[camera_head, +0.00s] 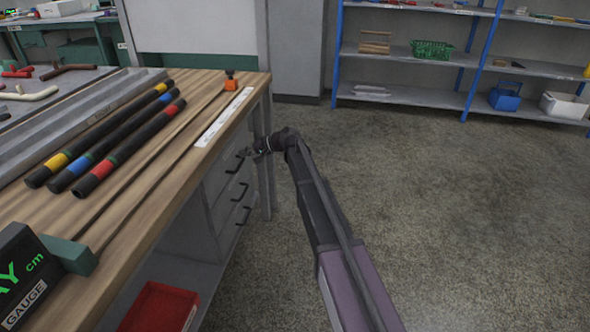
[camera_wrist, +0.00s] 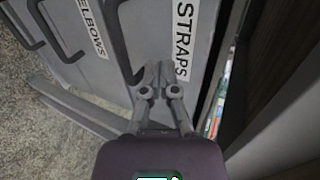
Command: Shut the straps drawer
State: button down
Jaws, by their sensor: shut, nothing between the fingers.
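The straps drawer's grey front (camera_wrist: 165,25), with a white STRAPS label and a dark bar handle, fills the upper middle of the wrist view. It stands out from the bench, with a narrow opening behind it showing some coloured contents (camera_wrist: 213,122). In the head view the drawer front is the top one of the stack (camera_head: 236,158), partly hidden by my gripper. My gripper (camera_wrist: 156,72) is shut and empty. Its fingertips are at the drawer front beside the label; I cannot tell whether they touch. In the head view my gripper (camera_head: 257,151) is just right of the drawer.
The elbows drawer (camera_wrist: 72,42) is beside the straps drawer, with another handle beyond. The wooden bench top (camera_head: 150,190) overhangs the drawers and carries several banded hoses (camera_head: 120,140). A red bin (camera_head: 160,308) sits below. The floor (camera_head: 440,190) to the right is clear.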

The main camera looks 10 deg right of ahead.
jog(key=s+d, duration=0.2)
jog(key=d, duration=0.4)
jog(key=shift+d, duration=0.2)
dwell(0.4)
jog(key=s+d+f+n+g+h+p, duration=0.1)
jog(key=s+d+f+h, duration=0.4)
jog(key=s, duration=0.7)
jog(key=s+d+n+g+h+p, duration=0.1)
jog(key=s+d+g+h, duration=0.15)
jog(key=s+d, duration=0.7)
jog(key=s+d+f+n+g+h+p, duration=0.1)
jog(key=s+d+f+n+h, duration=0.25)
jog(key=s, duration=1.05)
notch_tip(320, 180, up, 39)
jog(key=m+h+p, duration=0.1)
jog(key=m+p, duration=0.1)
jog(key=p, duration=3.5)
jog(key=shift+f+p, duration=0.15)
jog(key=shift+p, duration=0.2)
jog(key=shift+w+a+t, duration=0.1)
jog(key=shift+t, duration=0.15)
